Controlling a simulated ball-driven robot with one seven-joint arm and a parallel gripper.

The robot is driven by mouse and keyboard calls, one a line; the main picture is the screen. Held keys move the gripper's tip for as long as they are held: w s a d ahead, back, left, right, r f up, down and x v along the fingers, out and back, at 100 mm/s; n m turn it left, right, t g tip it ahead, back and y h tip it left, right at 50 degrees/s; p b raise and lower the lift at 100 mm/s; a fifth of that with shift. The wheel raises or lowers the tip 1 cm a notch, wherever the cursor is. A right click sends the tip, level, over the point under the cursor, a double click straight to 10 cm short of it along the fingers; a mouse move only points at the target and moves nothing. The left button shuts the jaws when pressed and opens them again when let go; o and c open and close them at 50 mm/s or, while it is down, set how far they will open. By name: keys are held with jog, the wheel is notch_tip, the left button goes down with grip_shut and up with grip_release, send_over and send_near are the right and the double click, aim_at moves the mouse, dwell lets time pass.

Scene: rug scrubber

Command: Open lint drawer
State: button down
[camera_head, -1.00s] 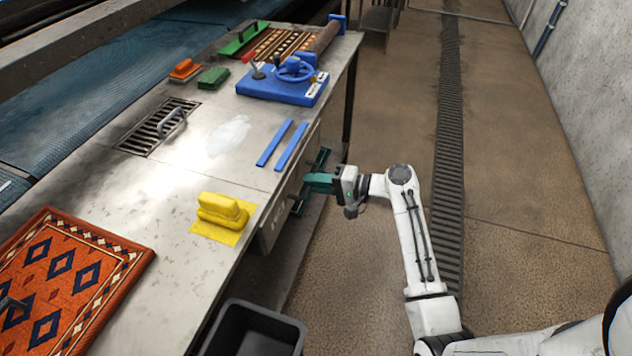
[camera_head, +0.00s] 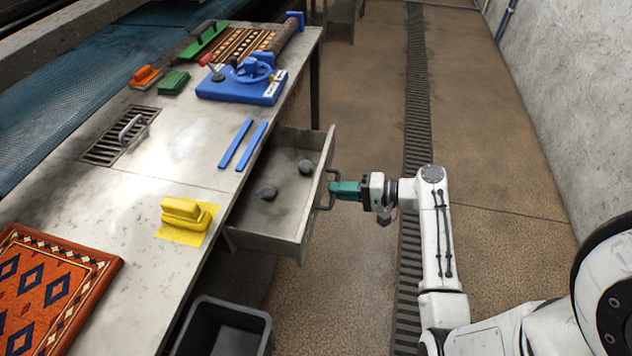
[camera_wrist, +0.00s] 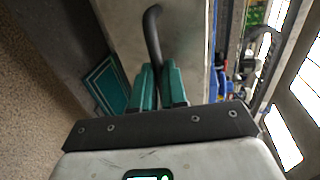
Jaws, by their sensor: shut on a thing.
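The grey metal lint drawer (camera_head: 258,238) stands pulled out from under the right side of the steel table in the head view. My gripper (camera_head: 334,190) with teal fingers is shut on the dark drawer handle (camera_head: 324,205) at the drawer's front. In the wrist view the teal fingertips (camera_wrist: 159,85) pinch the dark curved handle bar (camera_wrist: 153,35). Part of the handle is hidden between the fingers.
A black bin (camera_head: 222,330) stands on the floor near the drawer's front left. The steel table (camera_head: 130,200) holds a yellow scrubber (camera_head: 186,213), blue strips (camera_head: 243,145), a blue control box (camera_head: 243,88) and a patterned rug (camera_head: 50,290). The floor to the right is clear.

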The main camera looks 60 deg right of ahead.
jog(key=shift+f+p+v, duration=0.15)
jog(key=shift+f+v, duration=0.1)
jog(key=shift+v, duration=1)
jog(key=shift+f+p+v, duration=0.15)
jog(key=shift+f+v, duration=0.1)
jog(key=shift+v, duration=1)
jog(key=shift+f, duration=0.1)
jog(key=c, duration=1.2)
grip_release()
jog(key=v, duration=1.1)
jog(key=shift+b, duration=0.4)
